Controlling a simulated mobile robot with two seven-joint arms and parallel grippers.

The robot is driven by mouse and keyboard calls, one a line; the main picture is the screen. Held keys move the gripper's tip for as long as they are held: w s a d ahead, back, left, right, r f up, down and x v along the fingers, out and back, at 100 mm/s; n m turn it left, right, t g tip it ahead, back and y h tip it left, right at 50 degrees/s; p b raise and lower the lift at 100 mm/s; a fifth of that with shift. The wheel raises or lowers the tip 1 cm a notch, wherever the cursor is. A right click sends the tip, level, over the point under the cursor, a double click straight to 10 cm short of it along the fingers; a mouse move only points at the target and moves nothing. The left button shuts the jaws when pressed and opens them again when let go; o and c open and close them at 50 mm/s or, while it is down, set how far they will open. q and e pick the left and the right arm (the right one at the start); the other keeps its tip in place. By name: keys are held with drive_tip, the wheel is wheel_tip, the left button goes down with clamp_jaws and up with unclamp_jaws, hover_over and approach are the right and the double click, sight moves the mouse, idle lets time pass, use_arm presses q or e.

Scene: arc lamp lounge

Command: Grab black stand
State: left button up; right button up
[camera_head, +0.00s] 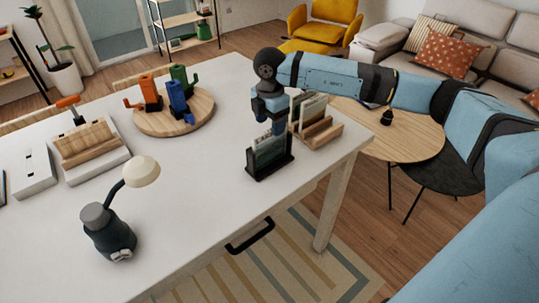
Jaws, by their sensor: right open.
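The black stand (270,167) is on the white table near its right edge, with thin upright panels in its slot. My right gripper (270,123) comes in from the right and points down just above the stand. Its jaws are open around the top of the panels or just over it; I cannot tell if they touch. The gripper partly hides the stand's top. My left gripper is out of view.
A wooden stand with panels (318,128) is close beside the black stand on the right. A round wooden board (145,125) with coloured figures and a small lamp (108,232) are on the white table (190,190). The middle is clear. A round side table (415,140) is beyond.

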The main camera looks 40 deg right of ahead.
sight(269, 139)
drive_tip(key=shift+a+f+p, duration=0.1)
drive_tip(key=shift+f+p, duration=0.45)
drive_tip(key=shift+f, duration=2.6)
drive_tip(key=shift+c, duration=0.4)
clamp_jaws()
